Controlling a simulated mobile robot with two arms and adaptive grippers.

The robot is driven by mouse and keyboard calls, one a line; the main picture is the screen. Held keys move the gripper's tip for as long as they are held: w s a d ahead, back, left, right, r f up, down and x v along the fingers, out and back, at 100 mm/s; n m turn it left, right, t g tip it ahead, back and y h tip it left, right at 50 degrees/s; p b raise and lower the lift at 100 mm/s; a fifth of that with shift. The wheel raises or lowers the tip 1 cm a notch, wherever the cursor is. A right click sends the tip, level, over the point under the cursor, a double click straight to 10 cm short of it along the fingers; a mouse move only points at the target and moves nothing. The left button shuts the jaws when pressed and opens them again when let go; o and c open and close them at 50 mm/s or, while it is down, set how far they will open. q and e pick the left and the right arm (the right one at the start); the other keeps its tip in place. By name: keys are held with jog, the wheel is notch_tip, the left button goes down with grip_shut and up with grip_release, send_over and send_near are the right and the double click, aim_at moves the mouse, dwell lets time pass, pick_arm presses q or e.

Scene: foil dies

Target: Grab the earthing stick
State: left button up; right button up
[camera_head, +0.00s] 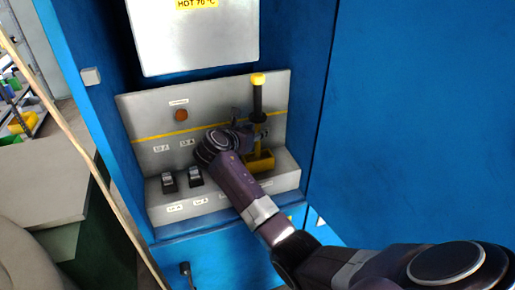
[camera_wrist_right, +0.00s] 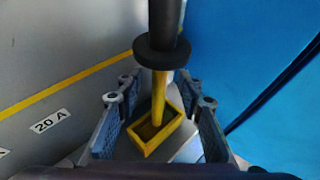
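The earthing stick (camera_head: 258,98) stands upright at the right of the grey panel recess, with a yellow top and black handle. In the right wrist view its black handle and collar (camera_wrist_right: 162,50) show above a yellow rod that goes down into a yellow holder (camera_wrist_right: 147,146). The holder also shows in the head view (camera_head: 260,162). My right gripper (camera_head: 254,127) is at the stick, below the handle's upper part. In the right wrist view my right gripper (camera_wrist_right: 160,88) is open, one finger each side of the rod, with gaps visible. My left gripper is out of view.
A grey ledge (camera_head: 222,196) with two black switches (camera_head: 182,179) lies left of the holder. Blue cabinet walls (camera_head: 420,110) close in the right side. A thin pole (camera_head: 75,135) crosses the left.

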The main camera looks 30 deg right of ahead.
jog(key=shift+x, duration=1)
jog(key=shift+a, duration=0.1)
grip_shut()
jog(key=shift+r, duration=0.15)
